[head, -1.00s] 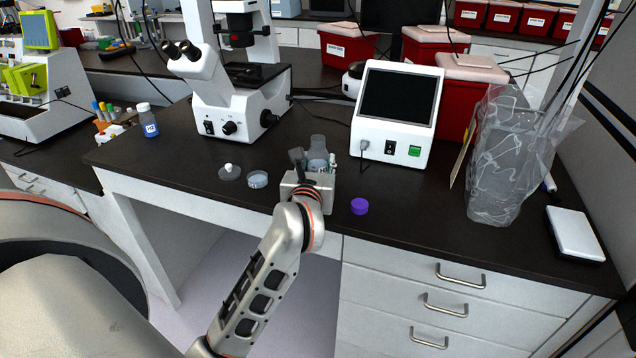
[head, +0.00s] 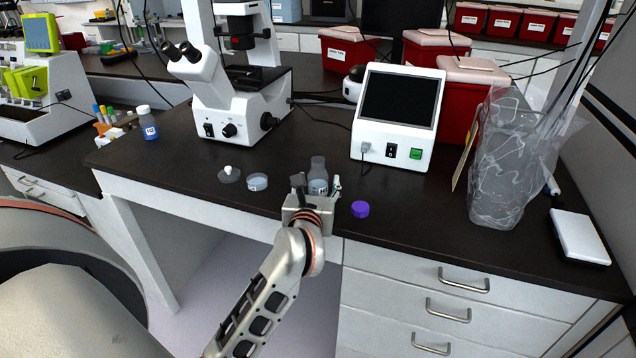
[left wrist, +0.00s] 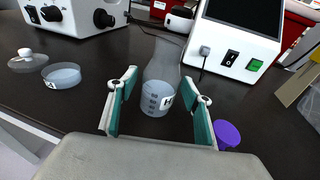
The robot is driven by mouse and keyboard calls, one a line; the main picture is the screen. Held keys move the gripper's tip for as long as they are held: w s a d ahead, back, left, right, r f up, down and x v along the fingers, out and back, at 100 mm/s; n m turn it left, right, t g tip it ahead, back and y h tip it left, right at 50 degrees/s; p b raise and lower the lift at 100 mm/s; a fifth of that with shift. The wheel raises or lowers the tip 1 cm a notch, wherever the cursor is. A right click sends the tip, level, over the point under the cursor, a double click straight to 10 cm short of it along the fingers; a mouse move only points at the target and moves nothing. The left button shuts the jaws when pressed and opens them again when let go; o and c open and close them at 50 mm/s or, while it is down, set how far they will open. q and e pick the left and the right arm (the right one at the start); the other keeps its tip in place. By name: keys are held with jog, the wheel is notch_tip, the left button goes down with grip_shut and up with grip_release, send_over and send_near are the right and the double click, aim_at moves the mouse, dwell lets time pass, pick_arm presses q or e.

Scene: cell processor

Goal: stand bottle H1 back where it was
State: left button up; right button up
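Bottle H1 (head: 318,174), clear with pale liquid and a white label, stands upright on the dark bench near the front edge. Only an "H" is readable on the label. In the left wrist view the bottle (left wrist: 158,92) is between my left gripper's fingertips. My left gripper (head: 317,184) has its fingers apart, one on each side of the bottle. In the left wrist view the left gripper (left wrist: 158,80) shows dark gaps on both sides of the bottle, so it does not grip it. The bottle's lower part is hidden behind the gripper in the head view. My right gripper is not in view.
A purple cap (head: 360,209) lies right of the bottle, with a shallow dish (head: 257,182) to its left. Behind are a white screen device (head: 398,112) and a microscope (head: 235,100). Blue bottle H2 (head: 149,125) stands far left. A clear bag (head: 500,160) stands right.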

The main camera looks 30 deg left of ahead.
pick_arm(q)
jog(key=shift+r, duration=0.1)
jog(key=shift+r, duration=0.15)
jog(key=s+d+r+m+t, duration=0.3)
jog(key=s+d+m+t, duration=0.4)
jog(key=s+m, duration=0.65)
jog(key=s+d+f+m+g+h, duration=0.1)
jog(key=d+f+m+g+h, duration=0.2)
jog(key=d+f+m+h, duration=0.55)
jog(key=s+d+f+m+g+h, duration=0.2)
jog(key=d+f+m+h, duration=0.15)
jog(key=f+m, duration=0.95)
jog(key=s+a+f+m+g+y, duration=0.1)
jog(key=s+f+m+g, duration=0.2)
jog(key=f, duration=0.4)
jog(key=s+a+f+m+g+y, duration=0.1)
jog(key=s+f+m+g, duration=0.2)
jog(key=s+f+m, duration=0.2)
notch_tip(320, 180, down, 4)
jog(key=shift+s+r+m, duration=0.25)
jog(key=shift+s+m, duration=0.1)
jog(key=shift+m, duration=0.85)
